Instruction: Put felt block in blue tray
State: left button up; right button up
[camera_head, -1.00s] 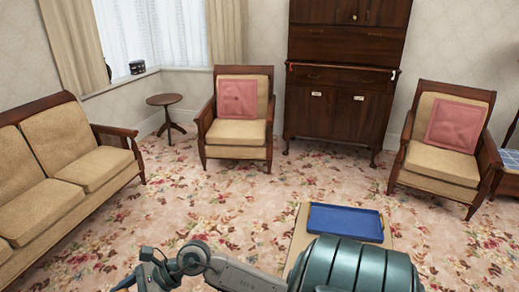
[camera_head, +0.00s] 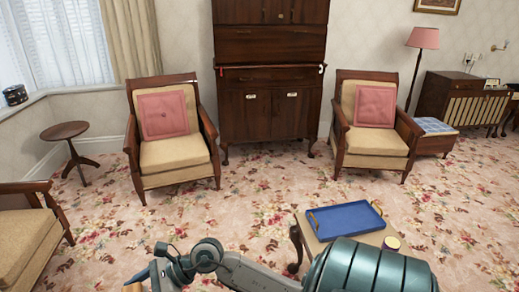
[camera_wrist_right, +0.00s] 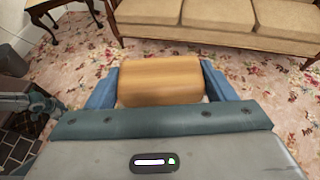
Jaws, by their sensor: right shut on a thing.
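A tan, wood-coloured block (camera_wrist_right: 160,81), which I take for the felt block, is between the two blue fingers of my right gripper (camera_wrist_right: 163,85) in the right wrist view. The fingers are shut on its sides. In the head view, my right gripper (camera_head: 150,277) is at the bottom left of centre, partly cut off, with a small tan bit of the block showing. The blue tray (camera_head: 318,224) with gold handles lies on a small table (camera_head: 314,244) at right of centre, well away from the block. The tray's visible floor is empty. My left gripper is not in view.
Two armchairs (camera_head: 175,155) and a dark cabinet (camera_head: 270,120) stand behind. A sofa (camera_wrist_right: 220,22) shows in the right wrist view. Open carpet surrounds the table.

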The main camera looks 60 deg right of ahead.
aim_at(331, 229)
jog(key=i+l+z, duration=0.2)
jog(key=i+z, duration=0.25)
jog(key=i+l+z, duration=0.1)
jog(key=i+z, duration=0.2)
jog(key=z, duration=0.15)
jog(key=i+z, duration=0.45)
jog(key=i+j+z, duration=0.2)
jog(key=z, duration=0.25)
jog(key=i+z, duration=0.85)
jog(key=i+j+z, duration=0.4)
jog(key=l+z, duration=0.1)
jog(key=z, duration=0.4)
